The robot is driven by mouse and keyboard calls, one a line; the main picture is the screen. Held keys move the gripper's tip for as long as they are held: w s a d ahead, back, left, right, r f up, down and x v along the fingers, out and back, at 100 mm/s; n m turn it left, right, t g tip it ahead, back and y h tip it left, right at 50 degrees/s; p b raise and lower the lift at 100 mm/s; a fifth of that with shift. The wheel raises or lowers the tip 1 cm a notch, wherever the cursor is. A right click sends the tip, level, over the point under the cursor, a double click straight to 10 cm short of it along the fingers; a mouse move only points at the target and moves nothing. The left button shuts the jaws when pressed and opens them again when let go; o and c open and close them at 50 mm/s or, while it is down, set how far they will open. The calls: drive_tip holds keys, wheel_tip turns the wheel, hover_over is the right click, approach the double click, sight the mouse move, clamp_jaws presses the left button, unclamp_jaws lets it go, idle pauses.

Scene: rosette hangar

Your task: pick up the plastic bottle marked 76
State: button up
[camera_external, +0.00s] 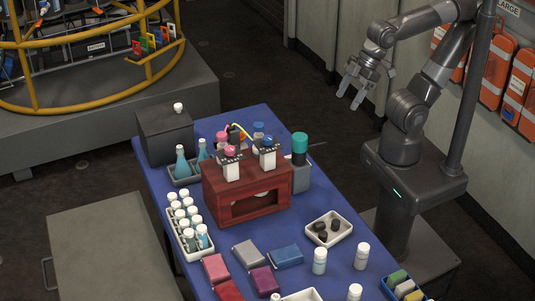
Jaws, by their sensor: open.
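Several small bottles with white caps are in view, but no number on any of them is legible, so I cannot tell which is marked 76. Two stand at the front right of the blue table, one bottle (319,262) left of another bottle (361,257). A third bottle (354,293) is cut off by the bottom edge. More stand in rows in a white tray (174,244) on the left side. My gripper (350,99) is open and empty, raised beyond the table's far right side, well apart from all bottles.
The blue table (345,190) holds a dark red wooden stand (222,208) with devices on it, a dark box (165,137), colored blocks (285,256) and a white dish (342,232) of black pieces. A sponge tray (388,289) sits front right.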

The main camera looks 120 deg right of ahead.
drive_tip(key=w+a+f+g, duration=0.2)
drive_tip(key=w+a+f, duration=0.2)
drive_tip(key=w+a, duration=0.3)
drive_tip(key=n+g, duration=0.3)
drive_tip(key=g, duration=0.1)
hover_over(361, 243)
wheel_tip(361, 243, down, 19)
drive_tip(key=shift+w+a+r, duration=0.15)
drive_tip(key=f, duration=0.5)
drive_tip(key=shift+a+f, duration=0.1)
drive_tip(key=shift+a, duration=0.15)
drive_tip(key=shift+d+f, duration=0.2)
drive_tip(key=shift+f, duration=1.4)
drive_tip(key=shift+d+f, duration=0.2)
drive_tip(key=shift+f, duration=1.35)
drive_tip(key=shift+c, duration=0.2)
drive_tip(key=c, duration=1)
